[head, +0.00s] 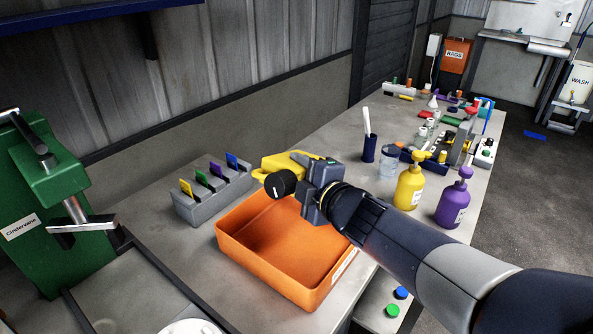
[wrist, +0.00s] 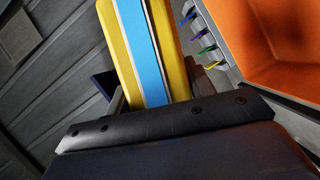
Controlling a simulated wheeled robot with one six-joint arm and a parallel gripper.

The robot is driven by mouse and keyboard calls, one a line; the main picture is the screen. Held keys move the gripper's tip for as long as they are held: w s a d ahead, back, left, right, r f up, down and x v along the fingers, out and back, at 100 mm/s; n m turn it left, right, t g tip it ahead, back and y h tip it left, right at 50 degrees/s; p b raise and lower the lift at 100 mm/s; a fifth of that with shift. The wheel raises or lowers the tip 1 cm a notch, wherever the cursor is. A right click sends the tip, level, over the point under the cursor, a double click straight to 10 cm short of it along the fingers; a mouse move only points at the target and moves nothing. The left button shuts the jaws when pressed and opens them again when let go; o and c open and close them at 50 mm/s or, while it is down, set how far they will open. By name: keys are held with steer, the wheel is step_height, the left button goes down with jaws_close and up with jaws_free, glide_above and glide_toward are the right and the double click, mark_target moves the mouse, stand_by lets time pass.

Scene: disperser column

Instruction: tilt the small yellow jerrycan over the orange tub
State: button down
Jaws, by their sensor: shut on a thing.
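The small yellow jerrycan (head: 283,162) is held in my gripper (head: 312,178), above the far side of the orange tub (head: 243,248). In the wrist view the jerrycan (wrist: 178,62) shows a yellow side with a blue stripe, close in front of the dark gripper body. Its mouth and the fingertips are hidden, and I cannot tell its exact tilt. The tub (wrist: 285,45) shows at the upper right of the wrist view, beside the jerrycan. The part of the tub's inside that I see is bare.
A grey rack (head: 200,207) with coloured tabs stands left of the tub. A green press (head: 48,175) is at the far left. A yellow pump bottle (head: 409,188) and a purple one (head: 453,204) stand right of my arm. A dark blue cup (head: 369,149) stands behind.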

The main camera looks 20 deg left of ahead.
mark_target(296, 163)
steer(key=shift+r, duration=0.2)
steer(key=r+m+p, duration=0.2)
steer(key=p, duration=0.2)
steer(key=shift+a+h, duration=0.15)
steer(key=shift+h, duration=0.25)
steer(key=m+p, duration=0.1)
steer(key=r+m+p, duration=0.1)
steer(key=m+p, duration=0.1)
steer(key=m+h+p, duration=0.1)
steer(key=p, duration=0.1)
steer(key=shift+a+r+m+g, duration=0.1)
steer(key=shift+r+m+g, duration=0.2)
steer(key=shift+g, duration=0.1)
steer(key=m+p, duration=0.2)
steer(key=r+m+p, duration=0.1)
steer(key=m+p, duration=0.3)
steer(key=shift+s+r+g+h, duration=0.1)
steer(key=shift+r+g+h, duration=0.2)
steer(key=shift+r, duration=0.1)
steer(key=m+p, duration=0.2)
steer(key=shift+s+r+m+p, duration=0.15)
steer(key=shift+r+m+p, duration=0.05)
steer(key=shift+m+p, duration=0.1)
steer(key=shift+m, duration=0.3)
steer(key=shift+f, duration=0.1)
